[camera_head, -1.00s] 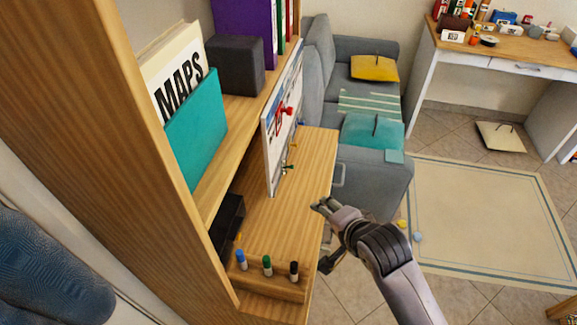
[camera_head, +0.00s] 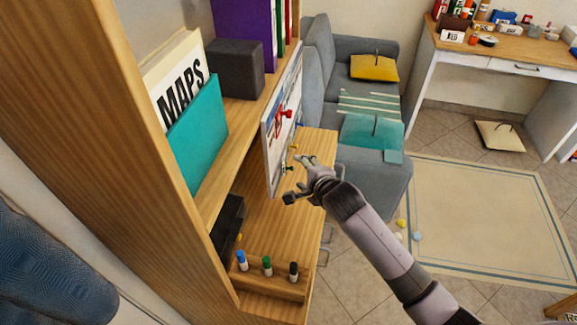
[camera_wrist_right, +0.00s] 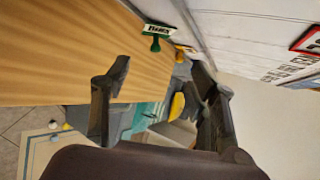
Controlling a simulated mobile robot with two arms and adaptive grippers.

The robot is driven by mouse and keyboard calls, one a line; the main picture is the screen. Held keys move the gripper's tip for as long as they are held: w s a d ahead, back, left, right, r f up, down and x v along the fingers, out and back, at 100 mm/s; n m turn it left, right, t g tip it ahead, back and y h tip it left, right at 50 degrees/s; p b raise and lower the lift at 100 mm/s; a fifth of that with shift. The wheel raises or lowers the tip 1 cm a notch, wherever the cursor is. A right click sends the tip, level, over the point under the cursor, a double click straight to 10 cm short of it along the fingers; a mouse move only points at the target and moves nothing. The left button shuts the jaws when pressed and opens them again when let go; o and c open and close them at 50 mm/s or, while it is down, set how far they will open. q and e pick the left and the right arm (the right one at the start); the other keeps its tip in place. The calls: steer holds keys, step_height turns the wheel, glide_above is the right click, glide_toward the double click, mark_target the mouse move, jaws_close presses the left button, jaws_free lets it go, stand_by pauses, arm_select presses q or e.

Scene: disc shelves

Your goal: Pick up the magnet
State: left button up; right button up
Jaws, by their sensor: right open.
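My right gripper (camera_head: 296,178) is open and empty, close to the green magnet at the board's lower edge. In the wrist view its fingers (camera_wrist_right: 160,76) are spread apart, short of the green magnet. My left gripper is out of view.
A wooden holder (camera_head: 270,289) with three markers stands at the shelf's near end. A teal book (camera_head: 197,130) and a dark grey box (camera_head: 235,69) are on the upper shelf. The wooden surface (camera_head: 270,220) before the board is mostly clear.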

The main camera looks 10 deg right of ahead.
mark_target(293, 169)
steer(key=shift+s+f+p+x, duration=0.15)
steer(key=shift+p+x, duration=0.2)
steer(key=shift+x, duration=1.35)
steer(key=shift+s+f+p+x, duration=0.15)
steer(key=shift+p+x, duration=0.15)
steer(key=shift+x, duration=1.4)
steer(key=shift+a, duration=0.15)
jaws_close()
